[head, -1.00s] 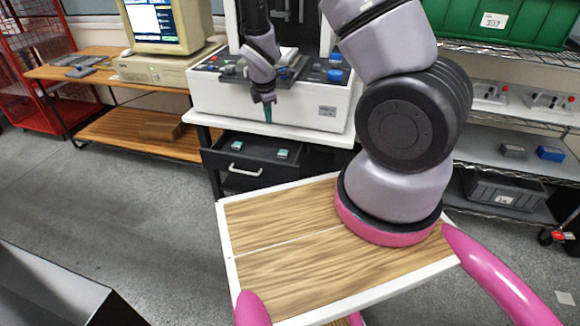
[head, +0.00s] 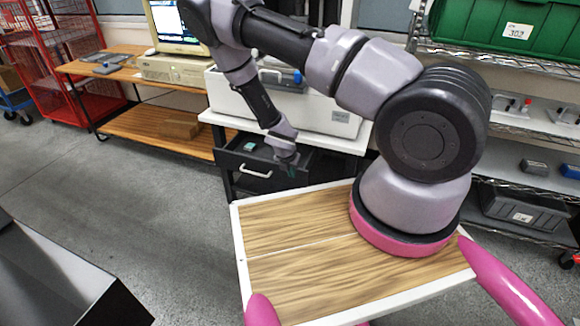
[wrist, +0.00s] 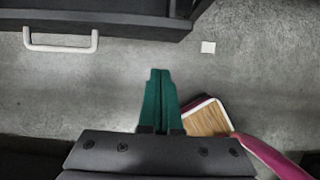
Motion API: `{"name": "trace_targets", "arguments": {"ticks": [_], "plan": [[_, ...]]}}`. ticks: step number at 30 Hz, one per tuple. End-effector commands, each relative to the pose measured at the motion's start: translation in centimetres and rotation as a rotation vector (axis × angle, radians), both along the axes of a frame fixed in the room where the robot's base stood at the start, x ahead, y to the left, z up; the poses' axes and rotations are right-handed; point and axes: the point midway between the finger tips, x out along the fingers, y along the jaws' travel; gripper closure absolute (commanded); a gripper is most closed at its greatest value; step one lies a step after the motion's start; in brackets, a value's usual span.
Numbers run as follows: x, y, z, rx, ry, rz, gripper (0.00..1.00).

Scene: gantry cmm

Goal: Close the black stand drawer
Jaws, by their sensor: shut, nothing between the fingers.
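The black stand drawer (head: 232,159) is pulled out from under the white-topped stand in the head view, with its light handle (head: 255,172) on the front. In the wrist view the drawer front (wrist: 120,22) crosses the top, with the handle (wrist: 60,40) at upper left. My gripper (head: 290,168) is in front of the drawer's right part in the head view. In the wrist view its green fingers (wrist: 160,75) are together and empty, pointing toward the drawer's front edge and apart from the handle. My arm hides part of the drawer's inside.
The white stand top (head: 340,143) carries a white machine (head: 330,115). A wooden bench (head: 150,125) with a computer stands left. Wire shelves (head: 535,180) with bins stand right. Grey floor (head: 150,210) is open at left.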

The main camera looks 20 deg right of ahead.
Motion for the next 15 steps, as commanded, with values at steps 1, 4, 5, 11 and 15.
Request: {"name": "trace_targets", "arguments": {"ticks": [1,4,5,11,15], "plan": [[0.2,-0.3,-1.2,-0.001,0.002,-0.001,1.00],[0.9,-0.8,-2.9,0.000,0.001,-0.003,1.00],[1.6,-1.1,-2.6,0.002,-0.002,-0.004,1.00],[3.5,-2.5,-2.5,0.002,-0.001,-0.002,1.00],[4.0,-2.8,-2.5,0.001,0.000,-0.002,1.00]]}}
